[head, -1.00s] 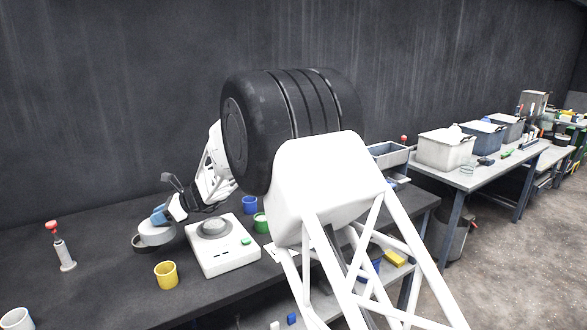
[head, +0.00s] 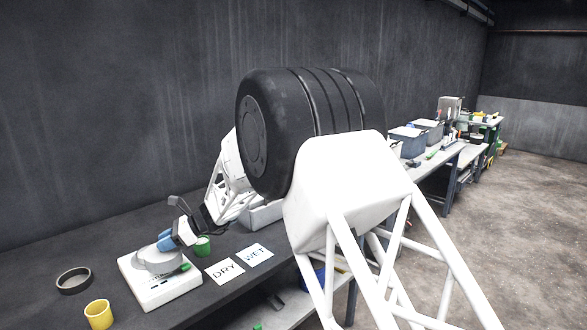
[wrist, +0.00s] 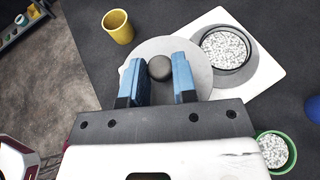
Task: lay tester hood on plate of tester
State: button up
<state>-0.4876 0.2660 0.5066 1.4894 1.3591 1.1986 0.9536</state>
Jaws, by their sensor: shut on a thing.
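My gripper (head: 170,242) has blue fingers and is shut on the dark knob (wrist: 160,68) of the tester hood, a pale grey disc (head: 150,264). In the wrist view the hood (wrist: 143,58) lies between and beyond the fingers (wrist: 158,80). The tester (head: 165,294) is a white box on the bench. In the wrist view its white body (wrist: 262,82) lies right of the hood, and a round dish of white granules (wrist: 225,49) sits on its plate. The hood is beside this dish, partly over the tester's edge. Its height is hard to tell.
A dark ring (head: 74,281) and a yellow cup (head: 98,314) stand left of the tester. A green cup (head: 203,246) stands behind it; the wrist view shows granules in it. DRY (head: 225,271) and WET (head: 255,254) cards lie to the right. A blue cup (wrist: 313,108) shows at the wrist view's edge.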

jog(key=d+f+m+t, duration=0.1)
jog(key=d+f, duration=0.2)
jog(key=d, duration=0.8)
jog(key=d+f, duration=0.2)
jog(key=d, duration=1)
jog(key=d+f+m+t, duration=0.1)
jog(key=d+f, duration=0.2)
jog(key=d, duration=0.8)
jog(key=w+d+f+m+t, duration=0.3)
jog(key=d+f, duration=0.4)
jog(key=f, duration=0.3)
jog(key=w+d+f+m+t+h, duration=0.1)
jog(key=w+d+f+m+t, duration=0.2)
jog(key=w+d+f, duration=0.3)
jog(key=w+d+f+m+t+h, duration=0.1)
jog(key=w+d+f+t, duration=0.3)
jog(key=d+f, duration=0.5)
notch_tip(320, 180, down, 6)
jog(key=shift+w+d+f+m, duration=0.1)
jog(key=shift+w+d+m, duration=0.1)
jog(key=shift+m, duration=0.7)
jog(key=w+r+m+t+h, duration=0.2)
jog(key=r+m+h, duration=0.1)
jog(key=r, duration=0.7)
jog(key=w+r+m+t+h, duration=0.2)
jog(key=r+m+t+h, duration=0.1)
jog(key=r, duration=0.7)
jog(key=shift+r+m+h, duration=0.25)
jog(key=shift+m+h, duration=0.25)
jog(key=shift+m, duration=0.2)
